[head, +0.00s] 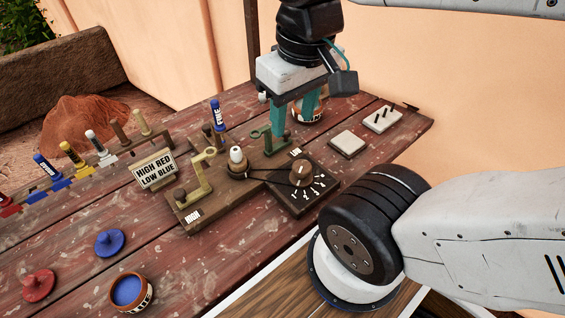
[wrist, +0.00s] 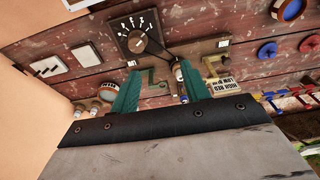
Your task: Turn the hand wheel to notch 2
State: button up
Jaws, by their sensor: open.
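The hand wheel looks like a brown round knob (head: 302,173) on a dark square block with a ring of white numbers and marks. It also shows in the wrist view (wrist: 137,43), near the top. The numbers are too small to read surely, and I cannot tell which notch the knob points to. My gripper (head: 294,124) has two teal fingers, pointing down, open and apart. It is above and behind the knob in the head view, near a green bracket (head: 268,138), and does not hold the knob. In the wrist view the fingers (wrist: 160,72) are below the knob.
A white-topped peg (head: 236,158) and brass lever (head: 200,180) stand left of the knob, joined by a board. A sign (head: 155,169) reads HIGH RED LOW BLUE. Pale plates (head: 347,144) lie to the right. A blue-filled pot (head: 130,292) stands at the front left.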

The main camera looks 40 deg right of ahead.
aim_at(301, 175)
jog(key=k, duration=0.5)
jog(key=u, duration=0.65)
jog(key=k, duration=0.6)
jog(key=z, duration=1.2)
jog(key=i, duration=0.5)
